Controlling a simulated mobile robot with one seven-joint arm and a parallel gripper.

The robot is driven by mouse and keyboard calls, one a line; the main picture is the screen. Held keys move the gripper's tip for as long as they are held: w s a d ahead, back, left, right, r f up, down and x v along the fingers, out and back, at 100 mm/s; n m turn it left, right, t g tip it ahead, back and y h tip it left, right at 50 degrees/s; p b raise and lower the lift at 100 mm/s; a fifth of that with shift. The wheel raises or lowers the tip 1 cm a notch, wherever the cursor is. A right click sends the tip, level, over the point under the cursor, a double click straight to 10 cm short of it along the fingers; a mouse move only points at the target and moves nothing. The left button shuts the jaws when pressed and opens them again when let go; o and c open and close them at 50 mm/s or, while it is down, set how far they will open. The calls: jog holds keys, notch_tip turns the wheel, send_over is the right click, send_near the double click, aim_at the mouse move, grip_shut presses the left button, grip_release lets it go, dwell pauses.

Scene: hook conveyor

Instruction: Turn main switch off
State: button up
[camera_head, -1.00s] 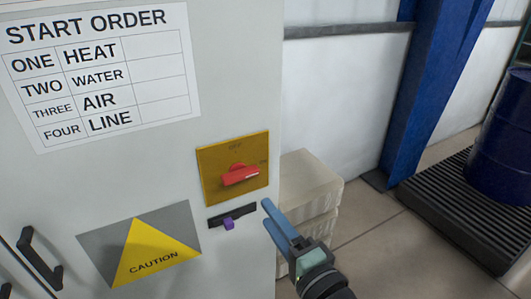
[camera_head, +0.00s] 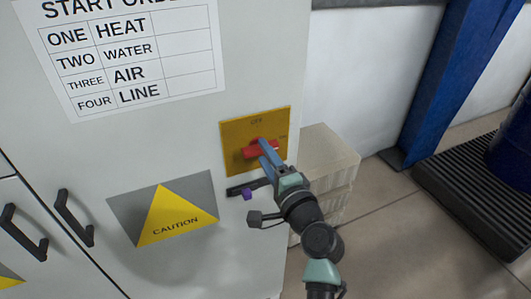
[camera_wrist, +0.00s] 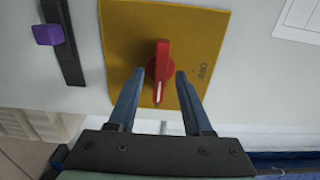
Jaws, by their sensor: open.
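The main switch is a red rotary handle (camera_head: 250,154) on a yellow plate (camera_head: 236,132) on the grey cabinet front. In the wrist view the handle (camera_wrist: 163,62) has a white mark pointing toward my gripper, about a quarter turn from the OFF lettering (camera_wrist: 204,72). In the head view the handle lies roughly level, with OFF above it. My gripper (camera_head: 267,151) is at the handle, blue fingers apart. In the wrist view my gripper (camera_wrist: 160,78) has one finger on each side of the handle, with visible gaps; contact is not clear.
A black slot with a purple knob (camera_head: 247,194) sits just below the plate. A caution sign (camera_head: 170,212) and black door handles (camera_head: 73,218) are at lower left. Pale boxes (camera_head: 330,160) stand right of the cabinet. A blue post (camera_head: 440,80) is farther right.

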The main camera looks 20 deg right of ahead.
jog(key=shift+w, duration=0.2)
grip_shut()
jog(key=shift+f+n+b, duration=0.1)
jog(key=shift+n+b, duration=0.2)
jog(key=shift+b, duration=0.2)
jog(key=shift+n+b, duration=8.6)
jog(key=shift+b, duration=0.55)
